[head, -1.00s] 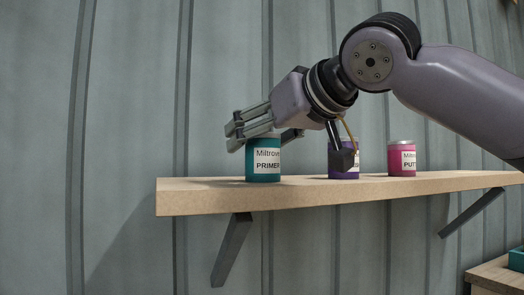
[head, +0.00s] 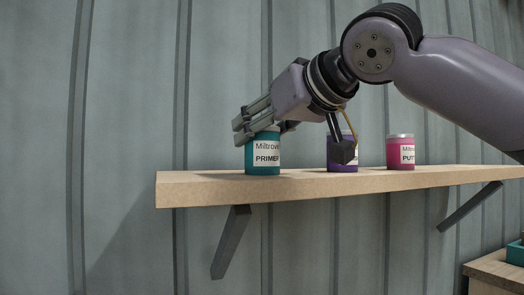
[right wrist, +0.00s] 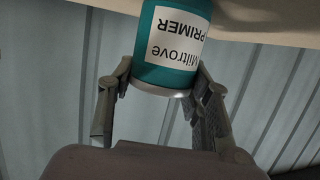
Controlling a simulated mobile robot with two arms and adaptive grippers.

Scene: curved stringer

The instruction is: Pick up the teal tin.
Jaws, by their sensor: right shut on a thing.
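The teal tin (head: 262,160), with a white label reading "Miltrove PRIMER", stands upright on the wooden shelf (head: 200,190) near its left end. My right gripper (head: 262,128) reaches in from the right and is shut on the tin's upper part. In the right wrist view the tin (right wrist: 165,75) appears upside down, with one finger against each side of its lid end. The tin's base shows no clear gap above the shelf in the head view. My left gripper is in neither view.
A purple tin (head: 338,167) stands to the right on the shelf, partly behind a dark part of my wrist. A pink tin (head: 401,155) stands farther right. A corrugated wall (head: 130,100) is close behind. A wooden surface (head: 497,272) with a teal container (head: 516,253) is at lower right.

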